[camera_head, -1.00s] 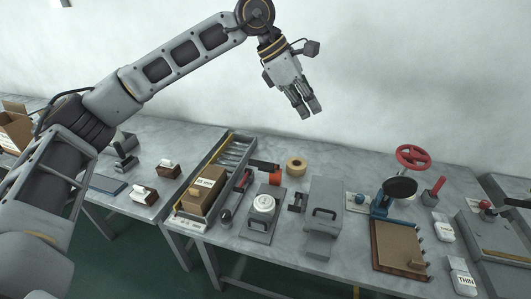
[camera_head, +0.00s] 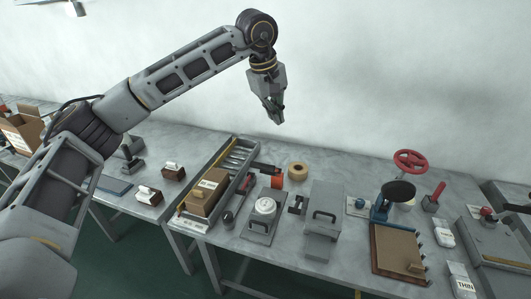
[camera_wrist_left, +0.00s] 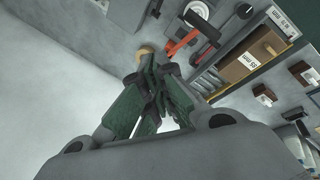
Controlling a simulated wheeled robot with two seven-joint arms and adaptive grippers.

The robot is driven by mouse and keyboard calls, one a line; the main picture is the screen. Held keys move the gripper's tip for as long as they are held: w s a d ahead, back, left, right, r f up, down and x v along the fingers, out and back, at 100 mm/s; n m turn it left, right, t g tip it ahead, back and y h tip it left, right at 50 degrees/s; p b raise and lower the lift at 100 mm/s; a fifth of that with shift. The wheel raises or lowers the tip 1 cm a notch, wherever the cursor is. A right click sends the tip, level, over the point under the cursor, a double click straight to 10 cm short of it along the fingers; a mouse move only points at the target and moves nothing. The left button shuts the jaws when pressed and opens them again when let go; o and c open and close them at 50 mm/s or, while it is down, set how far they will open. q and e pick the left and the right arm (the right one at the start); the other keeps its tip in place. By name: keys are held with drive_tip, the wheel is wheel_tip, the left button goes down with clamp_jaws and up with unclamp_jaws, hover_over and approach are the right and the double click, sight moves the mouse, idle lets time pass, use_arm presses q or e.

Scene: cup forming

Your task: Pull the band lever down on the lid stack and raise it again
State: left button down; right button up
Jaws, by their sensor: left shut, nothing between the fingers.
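My left gripper (camera_head: 276,116) hangs in the air in front of the pale wall, above the back of the bench. Its fingers are together and empty; they also show in the left wrist view (camera_wrist_left: 158,82). A white round stack of lids (camera_head: 264,205) sits on a grey base on the bench, below and well apart from the gripper. A lever with a black knob (camera_head: 228,216) lies just left of it. A red-orange part (camera_head: 277,181) stands behind it. I cannot tell for sure which of these is the band lever. My right gripper is not in view.
A cardboard box (camera_head: 205,192) sits on a roller track left of the stack. A tan tape roll (camera_head: 298,171) lies behind it. A grey box with a handle (camera_head: 322,222) and a press with a red wheel (camera_head: 410,161) stand to the right. The air around the gripper is free.

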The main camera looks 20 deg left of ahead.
sight(271, 170)
use_arm(q)
drive_tip(key=a+m, duration=0.1)
drive_tip(key=m, duration=0.2)
drive_tip(key=a+m+y, duration=0.1)
drive_tip(key=m, duration=0.5)
drive_tip(key=shift+s+a+f+m+y, duration=0.2)
drive_tip(key=shift+s+a+m+y, duration=0.1)
drive_tip(key=shift+a, duration=0.1)
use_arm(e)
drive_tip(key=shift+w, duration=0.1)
